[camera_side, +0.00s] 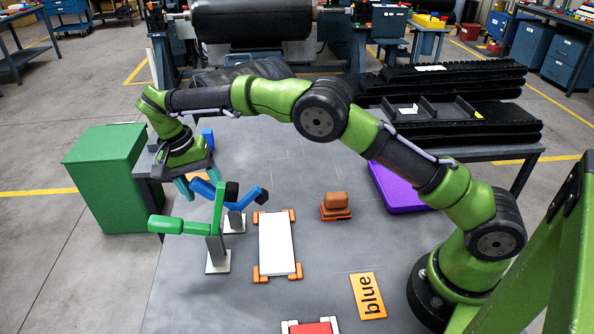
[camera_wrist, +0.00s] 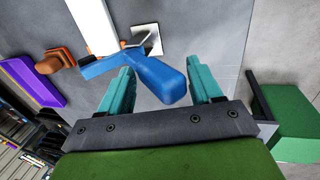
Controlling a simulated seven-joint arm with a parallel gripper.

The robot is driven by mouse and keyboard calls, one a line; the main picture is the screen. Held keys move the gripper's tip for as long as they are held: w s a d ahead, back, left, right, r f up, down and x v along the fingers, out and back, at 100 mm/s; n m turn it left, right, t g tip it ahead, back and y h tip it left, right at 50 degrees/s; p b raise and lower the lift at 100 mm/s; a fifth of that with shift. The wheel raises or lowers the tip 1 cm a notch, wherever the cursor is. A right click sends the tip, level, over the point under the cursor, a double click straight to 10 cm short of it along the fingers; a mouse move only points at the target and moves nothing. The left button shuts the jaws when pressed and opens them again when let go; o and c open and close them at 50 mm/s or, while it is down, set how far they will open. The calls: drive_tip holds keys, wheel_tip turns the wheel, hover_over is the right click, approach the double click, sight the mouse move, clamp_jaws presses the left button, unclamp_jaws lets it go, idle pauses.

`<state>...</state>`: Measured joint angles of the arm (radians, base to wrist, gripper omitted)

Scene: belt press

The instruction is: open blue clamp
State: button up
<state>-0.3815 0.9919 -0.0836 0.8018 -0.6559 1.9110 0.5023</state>
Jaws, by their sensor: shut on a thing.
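The blue clamp (camera_side: 253,197) stands on a pale post on the grey table, left of centre in the side view, behind the green clamp (camera_side: 182,226). Its thick blue handle (camera_wrist: 160,78) crosses the middle of the wrist view. My gripper (camera_side: 199,182) is at the handle end of the blue clamp. The far end of the clamp has a black tip. The side view partly hides the grip behind the green clamp and my wrist.
A white plate (camera_side: 277,244) with orange corners lies right of the clamps. An orange-brown block (camera_side: 335,206), a purple tray (camera_side: 397,188) and an orange "blue" label (camera_side: 368,296) are further right. A green bin (camera_side: 105,178) stands left of the table. Black belts (camera_side: 450,75) lie behind.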

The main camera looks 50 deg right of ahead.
drive_tip(key=shift+w+a+f, duration=0.3)
drive_tip(key=shift+a+f, duration=0.05)
drive_tip(key=shift+f, duration=0.2)
drive_tip(key=shift+w+a+f, duration=0.25)
drive_tip(key=shift+a+f, duration=0.05)
drive_tip(key=shift+f, duration=0.3)
